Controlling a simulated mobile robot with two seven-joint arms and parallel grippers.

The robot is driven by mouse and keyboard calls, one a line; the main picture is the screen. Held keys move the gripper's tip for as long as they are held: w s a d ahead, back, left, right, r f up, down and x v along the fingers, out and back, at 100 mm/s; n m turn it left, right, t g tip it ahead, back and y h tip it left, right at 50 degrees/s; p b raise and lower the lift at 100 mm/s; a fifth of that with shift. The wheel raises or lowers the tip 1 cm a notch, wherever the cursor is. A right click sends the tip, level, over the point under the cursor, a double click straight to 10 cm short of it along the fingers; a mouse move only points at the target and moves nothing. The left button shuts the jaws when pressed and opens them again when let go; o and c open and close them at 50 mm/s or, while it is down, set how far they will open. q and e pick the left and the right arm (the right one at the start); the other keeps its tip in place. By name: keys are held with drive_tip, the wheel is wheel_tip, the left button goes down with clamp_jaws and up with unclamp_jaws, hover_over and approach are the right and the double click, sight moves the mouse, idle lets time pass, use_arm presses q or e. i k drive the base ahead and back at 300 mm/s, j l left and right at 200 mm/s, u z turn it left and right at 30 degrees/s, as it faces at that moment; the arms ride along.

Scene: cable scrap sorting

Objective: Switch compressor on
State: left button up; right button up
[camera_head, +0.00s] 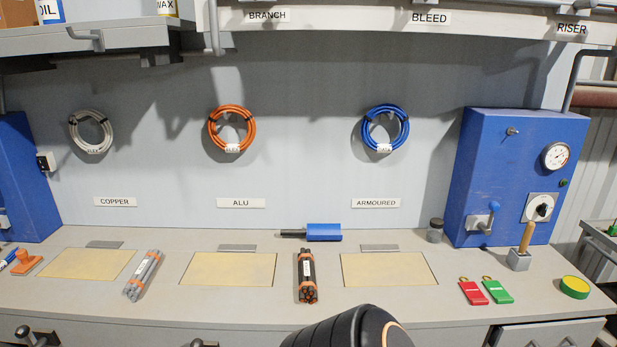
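Nothing in view is labelled as a compressor. A blue cabinet (497,165) stands at the right end of the bench. On its front are a round pressure gauge (556,156), a black rotary knob (541,209) on a white plate, a blue-handled lever (488,218), a small metal toggle (512,131) and a small green lamp or button (563,183). I cannot tell whether it is on. A dark arm part of mine with an orange ring shows at the bottom middle. Neither gripper is in view.
On the bench, a wooden-handled tool (522,245) stands in front of the cabinet, near red (473,291) and green (497,290) tags, a small jar (435,231) and a green-yellow roll (574,287). Two cable bundles lie between yellow pads. Cable coils hang behind; a shelf overhangs.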

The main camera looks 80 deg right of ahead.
sight(542, 210)
drive_tip(key=z, duration=3.95)
drive_tip(key=i+l+u, duration=0.15)
drive_tip(key=i+l, duration=0.25)
drive_tip(key=i+l+u, duration=0.15)
drive_tip(key=i+l, duration=0.2)
drive_tip(key=l, duration=0.25)
drive_tip(key=i+l, duration=0.1)
drive_tip(key=l, duration=0.3)
drive_tip(key=i+l, duration=0.1)
drive_tip(key=l, duration=0.3)
drive_tip(key=i+l, duration=0.1)
drive_tip(key=l, duration=0.3)
drive_tip(key=i+l, duration=0.15)
drive_tip(key=l, duration=0.25)
drive_tip(key=i+l, duration=0.1)
drive_tip(key=l, duration=0.3)
